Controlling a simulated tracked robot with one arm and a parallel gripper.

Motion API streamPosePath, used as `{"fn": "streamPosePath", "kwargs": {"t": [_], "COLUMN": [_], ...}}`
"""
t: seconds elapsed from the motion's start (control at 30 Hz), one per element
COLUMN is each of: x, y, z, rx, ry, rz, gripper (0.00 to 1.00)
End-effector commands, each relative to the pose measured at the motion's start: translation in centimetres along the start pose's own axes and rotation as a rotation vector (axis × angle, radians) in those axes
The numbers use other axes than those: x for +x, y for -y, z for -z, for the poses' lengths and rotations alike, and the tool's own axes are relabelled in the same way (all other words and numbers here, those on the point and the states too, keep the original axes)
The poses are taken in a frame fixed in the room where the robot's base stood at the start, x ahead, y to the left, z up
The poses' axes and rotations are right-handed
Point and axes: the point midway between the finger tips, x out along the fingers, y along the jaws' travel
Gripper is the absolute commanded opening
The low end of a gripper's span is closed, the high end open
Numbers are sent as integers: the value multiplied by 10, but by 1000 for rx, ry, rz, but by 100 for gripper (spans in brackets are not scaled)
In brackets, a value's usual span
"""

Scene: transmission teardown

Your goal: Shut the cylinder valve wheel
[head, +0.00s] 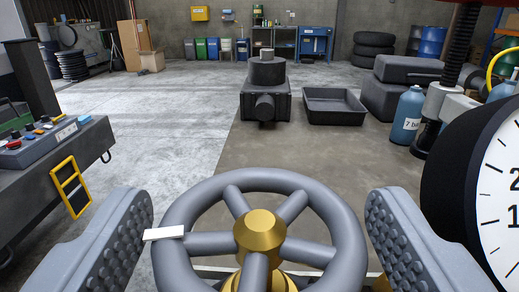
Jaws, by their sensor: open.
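The cylinder valve wheel (341,223) is a grey spoked handwheel with a brass hub (260,233), in the lower middle of the head view. A small white marker (164,233) sits on the left of its rim. My gripper (262,232) is open, with one studded grey finger on the left of the wheel and one on the right. A gap shows between the right finger and the rim; the left finger is close to the rim, and I cannot tell if it touches. Brass below the hub is partly hidden by the wheel.
A large pressure gauge (495,180) fills the right edge. A control bench (60,150) with buttons stands at the left. Beyond the wheel are a dark housing (264,100), a black tray (335,119) and a blue cylinder (407,117). The floor between bench and housing is clear.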

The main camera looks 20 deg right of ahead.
Motion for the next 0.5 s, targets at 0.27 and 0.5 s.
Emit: {"fn": "streamPosePath", "kwargs": {"t": [0.27,0.5], "x": [17,18], "y": [-1,-1], "z": [0,0], "rx": [0,0], "ry": [0,0], "rz": [-2,-2], "gripper": [72,72]}}
